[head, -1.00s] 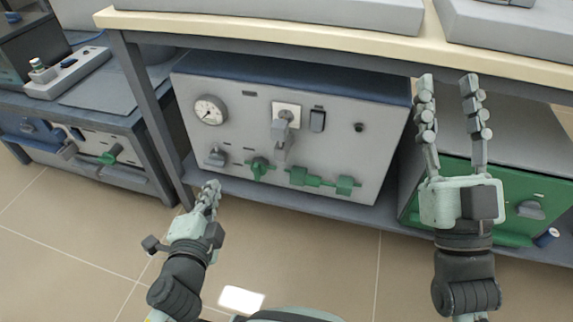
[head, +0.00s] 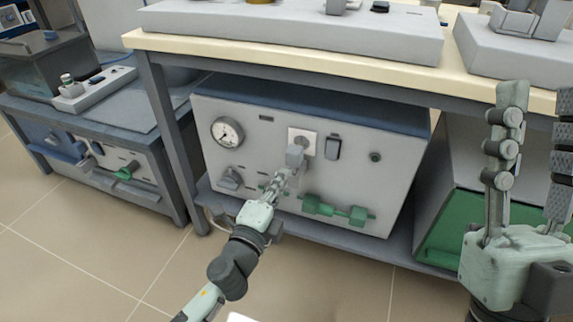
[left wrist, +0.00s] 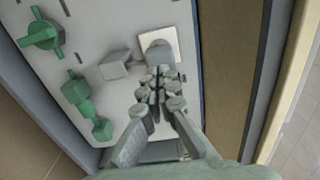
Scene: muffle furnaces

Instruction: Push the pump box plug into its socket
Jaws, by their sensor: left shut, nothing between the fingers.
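The pump box (head: 215,155) is a grey-fronted cabinet with a dark blue top, on the shelf under the bench. Its socket has a pale square plate (head: 310,134), which also shows in the left wrist view (left wrist: 174,36). The grey plug (head: 295,156) is in front of the plate; how deep it sits I cannot tell. My left gripper (head: 284,177) is shut and empty, its fingertips close to the plug. In the left wrist view the fingertips (left wrist: 163,78) are just below the grey plug (left wrist: 158,52); contact is unclear. My right gripper (head: 536,105) is open, at the right.
The box front also bears a gauge (head: 228,133), a dark switch (head: 333,147) and green valves (head: 338,210). The bench edge (head: 300,64) overhangs the box, and a bench leg (head: 170,140) stands left of it. A green-fronted cabinet (head: 480,225) stands right. The floor in front is open.

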